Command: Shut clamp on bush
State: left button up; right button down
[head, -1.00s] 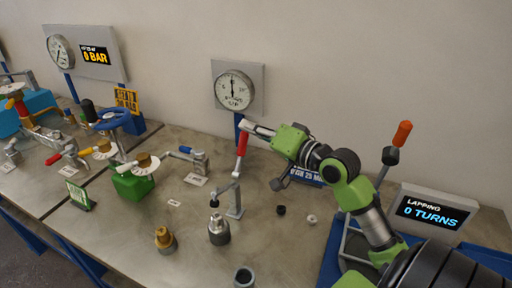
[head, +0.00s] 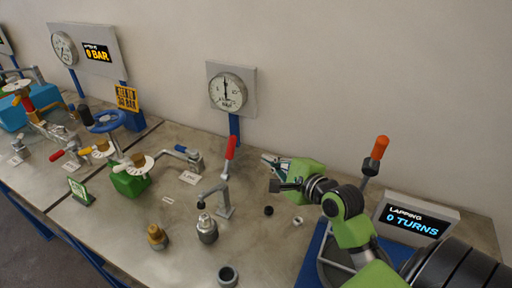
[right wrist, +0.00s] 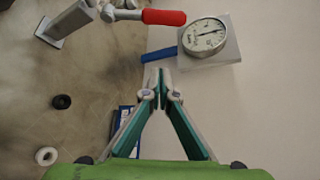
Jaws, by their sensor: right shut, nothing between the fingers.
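The clamp (head: 222,188) stands on the bench with its red handle (head: 230,152) pointing up. Its arm reaches left, and its black tip (head: 201,204) is at the top of a steel flanged piece (head: 207,230), which I take to be the bush. I cannot tell whether tip and piece touch tightly. My right gripper (head: 265,159) is shut and empty, to the right of the handle and apart from it. In the right wrist view its fingertips (right wrist: 161,76) meet below the red handle (right wrist: 163,17). The bush is not visible there. My left gripper is not in view.
A black ring (head: 268,211) and a white ring (head: 298,221) lie right of the clamp. A brass fitting (head: 157,237) and a grey cup (head: 228,276) stand near the front. A gauge (head: 228,91) is behind. The lapping display (head: 414,220) stands at the right.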

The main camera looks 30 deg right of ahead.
aim_at(229, 156)
jog(key=w+a+p, duration=0.3)
jog(key=w+p, duration=0.1)
jog(key=w, duration=0.5)
jog(key=shift+a+f, duration=0.35)
jog(key=shift+f, duration=0.1)
